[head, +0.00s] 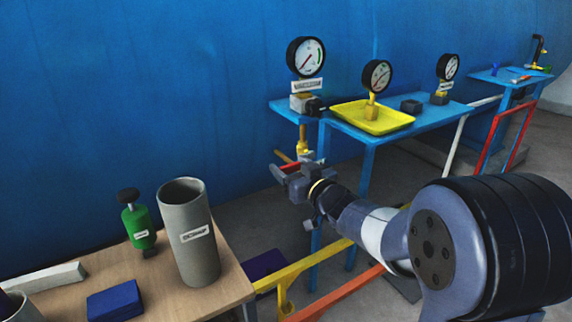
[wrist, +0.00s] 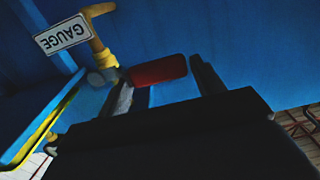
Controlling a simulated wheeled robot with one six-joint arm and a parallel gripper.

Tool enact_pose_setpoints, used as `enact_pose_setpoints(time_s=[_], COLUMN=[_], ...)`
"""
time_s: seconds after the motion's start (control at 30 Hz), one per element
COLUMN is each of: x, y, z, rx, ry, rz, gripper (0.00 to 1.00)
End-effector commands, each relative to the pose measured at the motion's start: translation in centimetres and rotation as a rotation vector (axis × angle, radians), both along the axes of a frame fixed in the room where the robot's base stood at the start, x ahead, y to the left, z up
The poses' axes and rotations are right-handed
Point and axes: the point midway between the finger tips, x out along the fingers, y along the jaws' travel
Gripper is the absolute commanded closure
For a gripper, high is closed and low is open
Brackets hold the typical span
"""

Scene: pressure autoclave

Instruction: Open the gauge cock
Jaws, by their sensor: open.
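The gauge cock shows in the wrist view as a yellow pipe elbow (wrist: 100,38) with a red lever handle (wrist: 158,70) and a white GAUGE tag (wrist: 62,34). In the head view its yellow pipe (head: 302,139) hangs below the gauge block at the shelf's left end. My gripper (head: 296,172) is just below that pipe. In the wrist view my gripper (wrist: 165,88) is open, and the red handle lies across the gap at its fingertips. I cannot tell whether a finger touches it. The handle's lower side is partly hidden by the fingers.
A blue shelf (head: 440,117) holds a yellow tray (head: 350,119) and dial gauges, the large one (head: 306,56) at left. Yellow rails (head: 310,262) run below my arm.

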Motion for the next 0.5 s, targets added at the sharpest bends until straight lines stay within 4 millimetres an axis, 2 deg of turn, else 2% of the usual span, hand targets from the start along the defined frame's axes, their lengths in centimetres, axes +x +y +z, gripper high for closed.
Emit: enact_pose_setpoints(time_s=[0.2,0.5], x=[1.9,2.3], y=[1.3,1.6], z=[-0.1,0.0], rx=[-0.001,-0.001], ry=[0.001,0.001], rz=[0.000,-0.001], gripper=[0.36,0.36])
